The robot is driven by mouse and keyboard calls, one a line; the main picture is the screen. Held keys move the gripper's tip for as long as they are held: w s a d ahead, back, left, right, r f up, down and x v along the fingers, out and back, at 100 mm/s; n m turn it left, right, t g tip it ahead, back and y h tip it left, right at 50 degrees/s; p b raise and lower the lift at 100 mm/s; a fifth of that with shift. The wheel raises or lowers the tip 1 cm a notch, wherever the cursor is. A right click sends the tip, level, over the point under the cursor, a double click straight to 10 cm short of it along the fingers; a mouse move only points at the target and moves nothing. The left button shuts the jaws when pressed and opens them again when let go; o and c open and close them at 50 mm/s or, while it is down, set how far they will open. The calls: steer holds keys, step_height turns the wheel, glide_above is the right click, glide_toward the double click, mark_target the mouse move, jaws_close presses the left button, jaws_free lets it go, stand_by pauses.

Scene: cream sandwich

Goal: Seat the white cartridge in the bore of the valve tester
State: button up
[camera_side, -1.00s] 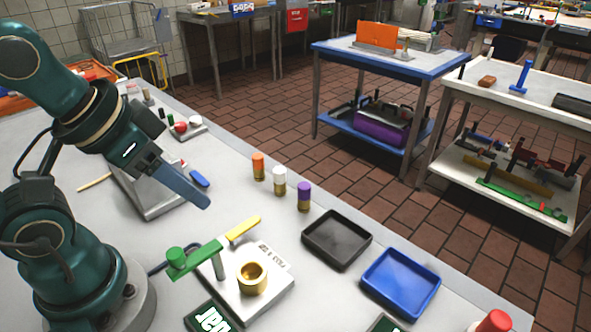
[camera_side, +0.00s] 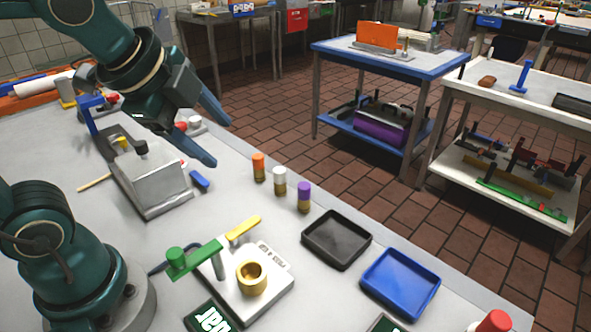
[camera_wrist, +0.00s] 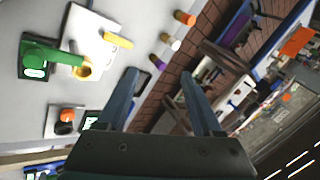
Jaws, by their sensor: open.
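The white cartridge (camera_side: 279,181), white-topped with a brass lower part, stands upright on the bench between an orange one (camera_side: 258,166) and a purple one (camera_side: 304,196). It also shows in the wrist view (camera_wrist: 172,41). The valve tester (camera_side: 272,292) is a pale block with a brass bore ring (camera_side: 252,278), a green clamp arm (camera_side: 195,259) and a yellow lever (camera_side: 243,229). The ring looks empty, and the green arm lies to its left. My gripper (camera_side: 219,143) is open and empty, raised above the bench, left of and apart from the cartridges.
A black tray (camera_side: 337,263) and a blue tray (camera_side: 436,289) lie right of the tester. A grey sloped fixture (camera_side: 152,186) and a blue-handled item (camera_side: 199,179) stand below my gripper in the picture. The bench between cartridges and tester is mostly clear.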

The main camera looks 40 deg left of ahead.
steer(key=w+a+m, duration=0.1)
steer(key=w+m, duration=0.4)
steer(key=m, duration=0.1)
steer(key=m+g+y, duration=0.2)
steer(key=m, duration=0.6)
glide_toward(279, 170)
steer(key=w+a+r, duration=0.1)
steer(key=r, duration=0.1)
steer(key=shift+m+g, duration=0.3)
steer(key=shift+g, duration=0.3)
steer(key=x, duration=0.3)
steer(key=d+x, duration=0.1)
steer(key=x, duration=0.2)
steer(key=shift+d+f, duration=0.1)
steer(key=shift+f, duration=0.6)
steer(key=shift+x, duration=2.25)
jaws_close()
